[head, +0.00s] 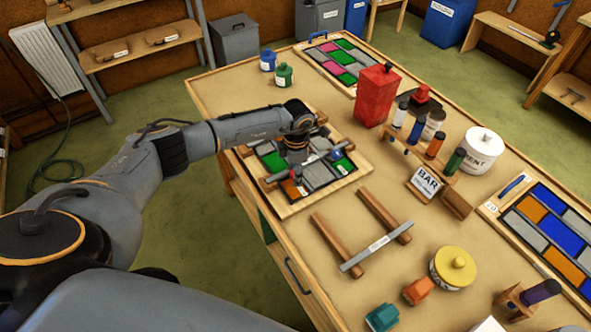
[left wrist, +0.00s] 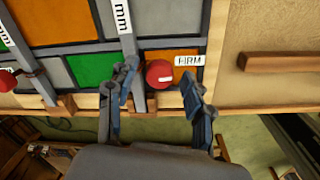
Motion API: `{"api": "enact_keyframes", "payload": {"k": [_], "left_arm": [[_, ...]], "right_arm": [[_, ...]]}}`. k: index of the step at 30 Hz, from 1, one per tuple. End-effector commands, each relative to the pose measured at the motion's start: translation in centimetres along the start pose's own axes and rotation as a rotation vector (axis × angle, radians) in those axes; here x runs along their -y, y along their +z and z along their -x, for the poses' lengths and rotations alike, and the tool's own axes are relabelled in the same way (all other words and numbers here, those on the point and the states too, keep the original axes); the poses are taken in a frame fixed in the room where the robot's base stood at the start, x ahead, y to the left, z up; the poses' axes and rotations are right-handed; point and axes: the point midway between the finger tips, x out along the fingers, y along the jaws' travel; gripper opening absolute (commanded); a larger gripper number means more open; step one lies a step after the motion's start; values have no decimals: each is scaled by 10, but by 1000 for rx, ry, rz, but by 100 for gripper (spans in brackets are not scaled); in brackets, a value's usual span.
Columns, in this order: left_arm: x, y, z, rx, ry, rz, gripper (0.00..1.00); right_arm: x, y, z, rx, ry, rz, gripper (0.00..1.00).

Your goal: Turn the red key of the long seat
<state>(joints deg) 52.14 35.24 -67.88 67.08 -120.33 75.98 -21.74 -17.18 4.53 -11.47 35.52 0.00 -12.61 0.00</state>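The leaded panel (head: 330,185), with green, grey and orange panes in a wooden frame, lies on the table. Grey bars cross it; one bar (left wrist: 137,60) marked "mm" ends between my gripper's fingers in the left wrist view. A round red key (left wrist: 159,73) with a white mark sits beside that bar, next to a label (left wrist: 189,60) that seems to read "FIRM". My left gripper (left wrist: 160,86) is open, one finger on each side of the key; contact cannot be told. My right gripper is not in view.
A second red knob (left wrist: 7,82) shows at the wrist view's left edge.

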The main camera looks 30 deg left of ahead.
Motion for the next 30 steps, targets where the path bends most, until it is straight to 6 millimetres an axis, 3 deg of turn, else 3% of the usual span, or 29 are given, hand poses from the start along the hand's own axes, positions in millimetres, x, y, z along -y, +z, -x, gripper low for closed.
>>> {"api": "enact_keyframes", "payload": {"k": [1,7,19,30], "left_arm": [[0,0,0,0,0,0,40],[0,0,0,0,0,1,0],[0,0,0,-3,0,63,0],[-1,1,-1,-17,0,346,0]], "right_arm": [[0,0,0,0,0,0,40],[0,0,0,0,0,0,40],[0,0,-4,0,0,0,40],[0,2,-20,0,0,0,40]]}}
